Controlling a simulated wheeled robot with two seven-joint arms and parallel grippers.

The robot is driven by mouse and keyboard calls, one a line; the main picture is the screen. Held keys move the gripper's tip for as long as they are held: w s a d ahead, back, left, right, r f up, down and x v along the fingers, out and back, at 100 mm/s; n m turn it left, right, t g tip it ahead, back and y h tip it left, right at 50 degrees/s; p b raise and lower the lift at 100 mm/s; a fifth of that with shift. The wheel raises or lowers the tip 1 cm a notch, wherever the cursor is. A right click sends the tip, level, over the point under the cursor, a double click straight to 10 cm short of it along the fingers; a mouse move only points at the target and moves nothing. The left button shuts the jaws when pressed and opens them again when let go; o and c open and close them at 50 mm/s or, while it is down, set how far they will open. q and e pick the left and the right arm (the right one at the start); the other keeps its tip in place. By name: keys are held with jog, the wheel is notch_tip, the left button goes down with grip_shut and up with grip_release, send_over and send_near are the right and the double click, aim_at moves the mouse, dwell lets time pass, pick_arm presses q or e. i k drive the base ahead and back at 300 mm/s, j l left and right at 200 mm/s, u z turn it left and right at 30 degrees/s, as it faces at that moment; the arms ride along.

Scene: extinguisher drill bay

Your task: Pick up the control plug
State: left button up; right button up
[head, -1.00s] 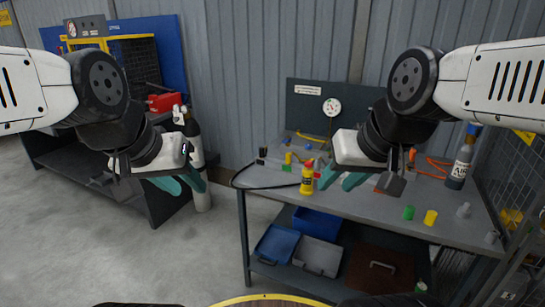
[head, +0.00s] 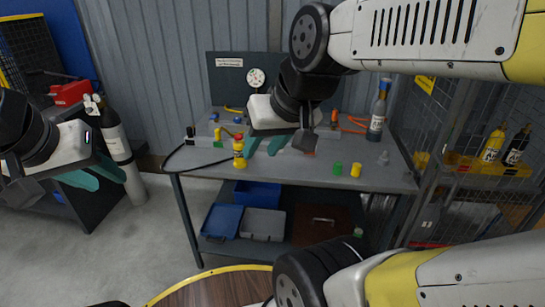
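Small coloured plug-like pieces stand on the grey workbench (head: 300,178): a green one (head: 337,168), a yellow one (head: 355,170) and a grey one (head: 384,158). I cannot tell which of them is the control plug. My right gripper (head: 264,147) is over the bench, left of these pieces, with its teal fingers apart and nothing between them. My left gripper (head: 101,176) is at the far left, off the bench, its teal fingers apart and empty. The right gripper and its arm hide part of the bench's back.
A yellow bottle with a red top (head: 239,153) stands left of my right gripper. A dark bottle (head: 378,113) stands at the bench's back right. A gauge (head: 256,78) is on the back panel. A gas cylinder (head: 117,140) stands left of the bench. A mesh cage (head: 432,125) borders the right.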

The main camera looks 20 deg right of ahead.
aim_at(189, 129)
jog(key=i+j+z, duration=0.4)
jog(key=i, duration=0.3)
jog(key=i+j+z, duration=0.45)
jog(key=i+j, duration=0.2)
